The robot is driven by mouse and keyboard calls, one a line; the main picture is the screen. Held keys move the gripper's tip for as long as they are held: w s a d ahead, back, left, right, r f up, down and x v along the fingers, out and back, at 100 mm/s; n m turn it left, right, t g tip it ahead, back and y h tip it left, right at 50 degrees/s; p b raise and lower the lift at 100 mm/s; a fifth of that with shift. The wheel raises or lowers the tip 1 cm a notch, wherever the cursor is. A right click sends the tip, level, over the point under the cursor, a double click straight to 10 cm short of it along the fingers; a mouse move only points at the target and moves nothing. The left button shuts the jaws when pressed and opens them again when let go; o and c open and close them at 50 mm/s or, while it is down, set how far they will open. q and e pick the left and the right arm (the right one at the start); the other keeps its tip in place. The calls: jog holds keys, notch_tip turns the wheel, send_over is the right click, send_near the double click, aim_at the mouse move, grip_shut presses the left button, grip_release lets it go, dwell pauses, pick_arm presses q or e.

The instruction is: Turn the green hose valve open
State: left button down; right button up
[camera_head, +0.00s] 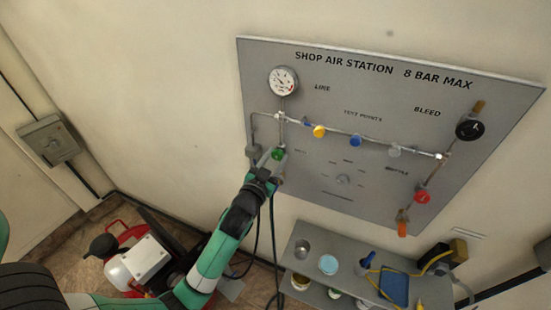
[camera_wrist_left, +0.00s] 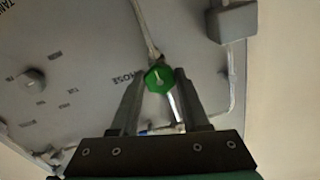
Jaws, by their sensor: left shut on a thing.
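The green hose valve (camera_head: 278,154) is a small knob on the pipe at the left of the grey panel. It also shows in the left wrist view (camera_wrist_left: 158,78) as a green faceted knob with a pale mark on its face. My left gripper (camera_head: 273,161) reaches it from below. In the left wrist view its two fingers stand on either side of the knob and are shut on it. The finger contact is partly hidden by the knob's edges. My right gripper is not in view.
The grey panel (camera_head: 350,205) carries a gauge (camera_head: 283,81), yellow (camera_head: 319,131), blue (camera_head: 355,140) and red (camera_head: 422,196) knobs, and a black dial (camera_head: 470,129). A cluttered shelf (camera_head: 315,293) sits below. A red-and-white machine (camera_head: 140,262) stands at lower left.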

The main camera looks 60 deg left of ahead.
pick_arm(q)
jog(key=shift+c, duration=1.9)
grip_release()
jog(key=v, duration=1.1)
jog(key=shift+s+d+b, duration=0.2)
jog(key=shift+s+b, duration=0.05)
jog(key=shift+b, duration=0.1)
